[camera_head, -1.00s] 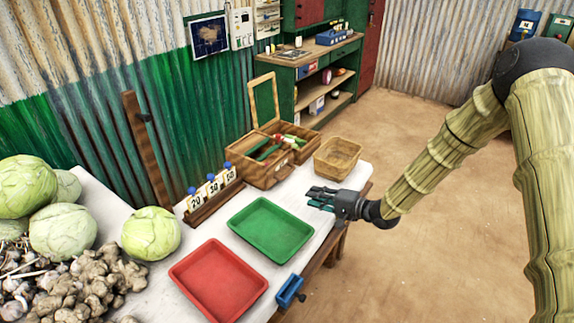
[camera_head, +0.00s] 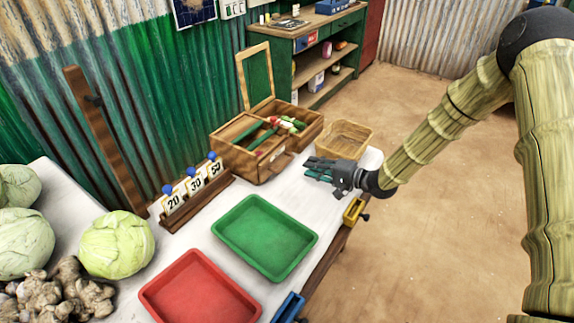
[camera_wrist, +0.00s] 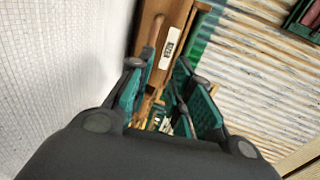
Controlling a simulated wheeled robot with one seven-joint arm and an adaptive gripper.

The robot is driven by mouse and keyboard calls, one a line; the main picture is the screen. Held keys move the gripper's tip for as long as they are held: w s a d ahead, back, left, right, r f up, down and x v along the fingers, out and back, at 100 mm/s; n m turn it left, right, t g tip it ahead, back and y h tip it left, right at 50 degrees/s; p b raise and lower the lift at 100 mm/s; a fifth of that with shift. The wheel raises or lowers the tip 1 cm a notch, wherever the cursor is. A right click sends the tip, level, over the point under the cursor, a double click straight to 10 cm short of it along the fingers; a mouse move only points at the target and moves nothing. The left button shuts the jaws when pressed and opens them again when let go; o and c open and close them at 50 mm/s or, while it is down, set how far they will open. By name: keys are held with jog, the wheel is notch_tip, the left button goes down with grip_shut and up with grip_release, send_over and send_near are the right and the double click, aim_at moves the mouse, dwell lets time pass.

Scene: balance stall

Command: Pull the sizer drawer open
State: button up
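A wooden box (camera_head: 240,158) with a raised green-backed lid (camera_head: 257,77) stands at the back of the white table, with green and red items inside. Its front carries a small handle (camera_head: 284,161); I cannot tell if a drawer there is shut. My gripper (camera_head: 309,169) is over the table, right of the box's front and apart from it. In the wrist view its teal-padded fingers (camera_wrist: 165,80) are spread with nothing between them. A wooden front with a white label (camera_wrist: 171,47) shows beyond them; its lettering is too small to read.
A wicker basket (camera_head: 342,139) stands behind my gripper. A green tray (camera_head: 228,243) and a red tray (camera_head: 160,300) lie in front. A number rack (camera_head: 197,200) is at left, near cabbages (camera_head: 117,245). Yellow (camera_head: 353,211) and blue (camera_head: 288,307) holders are on the table edge.

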aim_at(288, 163)
jog(key=shift+w+f+b, duration=0.3)
jog(key=shift+f+b, duration=0.05)
jog(key=shift+f, duration=0.2)
jog(key=shift+w+f+b, duration=0.3)
jog(key=shift+f, duration=0.25)
jog(key=p+x, duration=0.1)
jog(key=x, duration=0.9)
jog(key=shift+w+a, duration=0.15)
jog(key=shift+a, duration=0.25)
jog(key=shift+c, duration=0.3)
grip_shut()
